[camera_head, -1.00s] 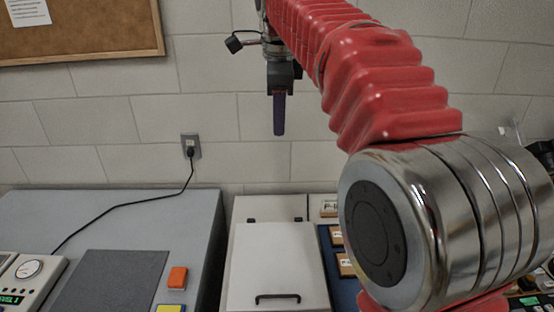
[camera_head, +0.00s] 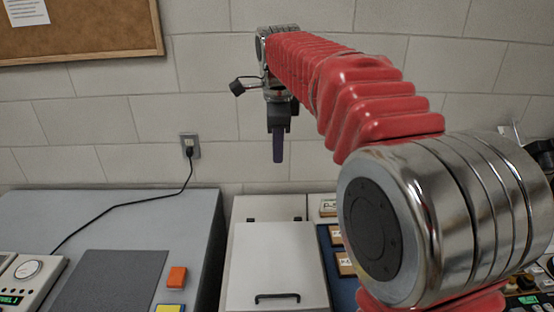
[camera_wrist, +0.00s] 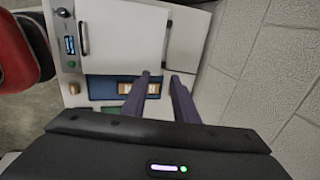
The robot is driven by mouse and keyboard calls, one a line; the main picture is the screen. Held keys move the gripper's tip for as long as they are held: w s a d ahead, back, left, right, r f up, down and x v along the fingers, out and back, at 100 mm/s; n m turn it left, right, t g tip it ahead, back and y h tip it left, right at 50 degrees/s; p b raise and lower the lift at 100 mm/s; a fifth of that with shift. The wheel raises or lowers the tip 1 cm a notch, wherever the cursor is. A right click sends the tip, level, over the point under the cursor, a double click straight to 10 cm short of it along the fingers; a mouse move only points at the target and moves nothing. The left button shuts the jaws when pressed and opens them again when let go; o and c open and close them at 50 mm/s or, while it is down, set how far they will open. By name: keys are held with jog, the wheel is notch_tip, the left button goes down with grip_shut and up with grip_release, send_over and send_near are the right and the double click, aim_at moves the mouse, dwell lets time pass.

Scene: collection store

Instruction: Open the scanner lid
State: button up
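The scanner is a white box whose flat lid (camera_head: 275,262) lies shut, with a black bar handle (camera_head: 277,297) near its front edge. The lid (camera_wrist: 127,35) and its handle (camera_wrist: 84,38) also show in the wrist view. My gripper (camera_head: 278,158) hangs pointing down in front of the wall, above the rear of the scanner and apart from it. In the wrist view its two purple fingers (camera_wrist: 160,76) stand apart with nothing between them.
Labelled blocks (camera_head: 346,263) lie on a blue surface right of the scanner. A block wall (camera_head: 230,150) stands close behind.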

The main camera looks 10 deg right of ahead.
jog(key=x, duration=0.4)
jog(key=shift+w+f, duration=0.1)
jog(key=shift+f, duration=0.25)
jog(key=shift+c, duration=0.4)
grip_shut()
dwell(0.6)
jog(key=shift+o, duration=0.4)
grip_release()
jog(key=shift+r, duration=0.1)
